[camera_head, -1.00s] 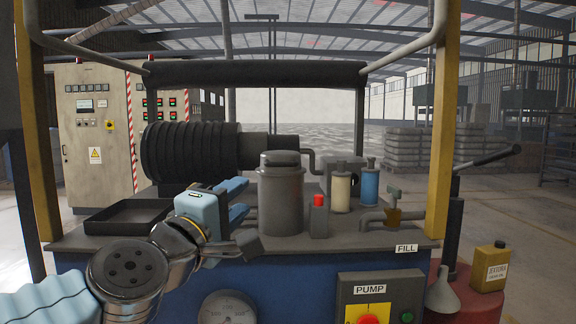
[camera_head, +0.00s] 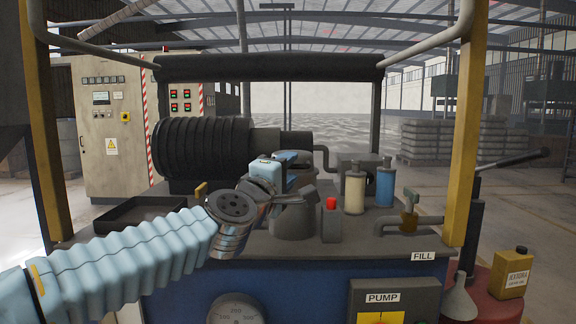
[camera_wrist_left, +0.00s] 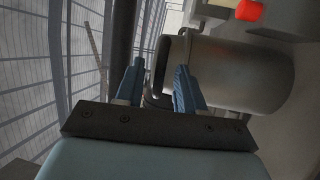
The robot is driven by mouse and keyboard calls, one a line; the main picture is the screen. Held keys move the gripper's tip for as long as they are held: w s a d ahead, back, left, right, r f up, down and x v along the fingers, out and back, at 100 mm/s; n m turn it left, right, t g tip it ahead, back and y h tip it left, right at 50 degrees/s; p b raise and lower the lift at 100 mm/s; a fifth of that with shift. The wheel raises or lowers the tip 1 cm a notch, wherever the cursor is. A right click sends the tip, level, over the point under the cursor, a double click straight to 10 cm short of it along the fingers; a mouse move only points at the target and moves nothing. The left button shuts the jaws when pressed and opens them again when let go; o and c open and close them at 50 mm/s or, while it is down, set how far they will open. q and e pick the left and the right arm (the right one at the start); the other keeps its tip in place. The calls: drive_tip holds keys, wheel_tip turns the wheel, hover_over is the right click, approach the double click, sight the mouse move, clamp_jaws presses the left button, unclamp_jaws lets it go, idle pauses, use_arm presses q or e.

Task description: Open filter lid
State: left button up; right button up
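The filter is a grey upright canister (camera_head: 292,224) on the machine top. My left gripper (camera_head: 298,160) is at the top of it and hides much of its lid in the head view. In the left wrist view the canister (camera_wrist_left: 240,75) lies sideways in the picture, with its lid end (camera_wrist_left: 181,48) toward the fingers. The two blue fingers stand apart, with a dark curved piece of the lid end showing between them. The right finger overlaps the canister's edge; I cannot tell whether it touches. My right gripper is not in view.
A red button (camera_head: 331,203) stands close right of the canister. Behind it are a cream bottle (camera_head: 355,191) and a blue one (camera_head: 385,187). A ribbed black cylinder (camera_head: 200,148) lies behind left. A flat black tray (camera_head: 145,213) sits at the left.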

use_arm(q)
drive_tip(key=shift+w+d, duration=0.1)
drive_tip(key=shift+w, duration=0.1)
clamp_jaws()
idle(0.4)
